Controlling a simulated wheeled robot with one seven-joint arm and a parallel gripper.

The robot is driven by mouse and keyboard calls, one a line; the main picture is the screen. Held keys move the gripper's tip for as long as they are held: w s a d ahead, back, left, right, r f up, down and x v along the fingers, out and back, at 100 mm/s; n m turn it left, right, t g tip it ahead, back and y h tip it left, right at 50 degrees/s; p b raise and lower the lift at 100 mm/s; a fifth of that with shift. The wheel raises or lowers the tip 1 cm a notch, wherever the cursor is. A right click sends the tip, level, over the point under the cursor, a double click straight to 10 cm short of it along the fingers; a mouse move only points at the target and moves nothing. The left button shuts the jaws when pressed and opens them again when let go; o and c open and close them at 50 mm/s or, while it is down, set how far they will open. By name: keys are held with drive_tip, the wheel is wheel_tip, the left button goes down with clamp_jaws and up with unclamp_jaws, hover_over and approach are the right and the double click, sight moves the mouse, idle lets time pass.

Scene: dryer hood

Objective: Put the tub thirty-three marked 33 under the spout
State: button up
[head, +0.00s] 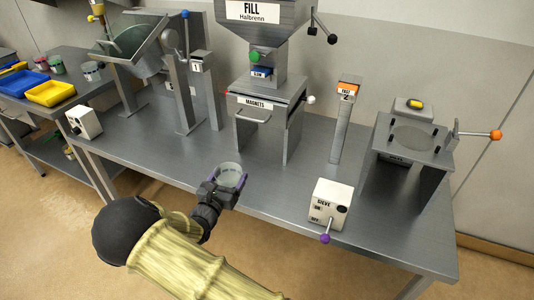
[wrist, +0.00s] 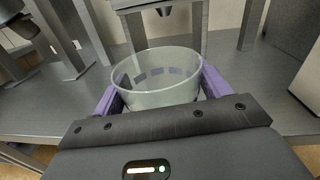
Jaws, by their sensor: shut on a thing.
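My gripper (head: 226,186) is shut on a clear, open-topped tub (head: 231,171), with a purple finger on either side of it. In the wrist view the tub (wrist: 157,97) is upright, its inside looks empty, and a band of greyish patches runs around its wall. No number can be read on it. The gripper holds it near the front edge of the metal bench, in front of the magnets housing (head: 270,103). This housing stands on legs under the FILL hopper (head: 262,30).
A sieve control box (head: 331,203) with a purple-knobbed lever stands at the bench's front right. A post labelled FAST 2 (head: 343,117) and a sieve stand (head: 405,140) are to the right. Bare bench (head: 180,160) lies left of the tub. Small jars and trays (head: 50,93) sit far left.

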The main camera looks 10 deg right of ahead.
drive_tip(key=s+a+f+m+g+h+b, duration=0.1)
drive_tip(key=s+a+f+h, duration=0.1)
drive_tip(key=a, duration=0.5)
drive_tip(key=s+a+f+m+g+h+b, duration=0.2)
drive_tip(key=a, duration=0.5)
